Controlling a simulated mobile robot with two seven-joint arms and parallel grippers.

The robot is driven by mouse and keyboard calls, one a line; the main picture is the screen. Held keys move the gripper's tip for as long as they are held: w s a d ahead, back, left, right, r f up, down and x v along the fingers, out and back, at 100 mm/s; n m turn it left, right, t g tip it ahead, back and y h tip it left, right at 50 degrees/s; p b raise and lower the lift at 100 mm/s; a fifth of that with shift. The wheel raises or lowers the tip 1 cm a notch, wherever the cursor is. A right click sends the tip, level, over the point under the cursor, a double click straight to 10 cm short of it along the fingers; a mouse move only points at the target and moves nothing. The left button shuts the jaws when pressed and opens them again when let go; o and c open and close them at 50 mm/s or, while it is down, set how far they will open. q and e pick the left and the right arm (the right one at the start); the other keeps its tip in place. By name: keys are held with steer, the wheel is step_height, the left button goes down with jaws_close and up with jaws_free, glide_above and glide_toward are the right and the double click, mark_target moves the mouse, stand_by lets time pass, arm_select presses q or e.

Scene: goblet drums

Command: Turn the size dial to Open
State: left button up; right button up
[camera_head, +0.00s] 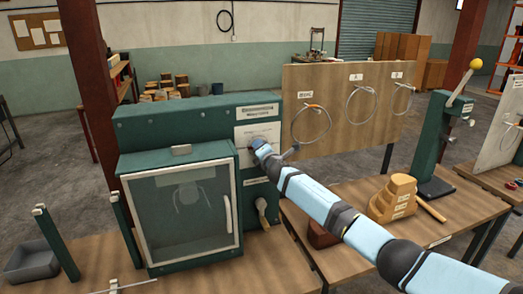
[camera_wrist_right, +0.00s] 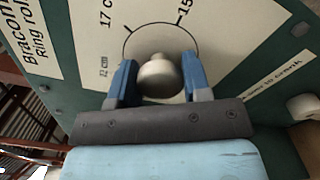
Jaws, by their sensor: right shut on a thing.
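The size dial is a round pale metal knob (camera_wrist_right: 160,78) on a white plate with a printed circle. In the right wrist view, marks around it read "17 c" at upper left, "15" at upper right and a small "12 cm" at left. My right gripper (camera_wrist_right: 158,84) is shut on the knob, one blue finger on each side. In the head view, my right gripper (camera_head: 262,148) reaches the white plate (camera_head: 258,131) on the green machine (camera_head: 190,122) and hides the knob. I cannot see an "Open" mark. My left gripper is not in view.
A glass-fronted green door (camera_head: 188,213) fills the machine's front left. A wooden board with wire rings (camera_head: 345,105) stands behind my arm. Stepped wooden blocks (camera_head: 394,198) and a green lever stand (camera_head: 437,140) are on the right bench. A grey bin (camera_head: 30,262) sits lower left.

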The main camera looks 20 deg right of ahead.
steer(key=o, duration=0.9)
steer(key=s, duration=1.4)
steer(key=shift+d, duration=0.25)
steer(key=shift+w, duration=0.1)
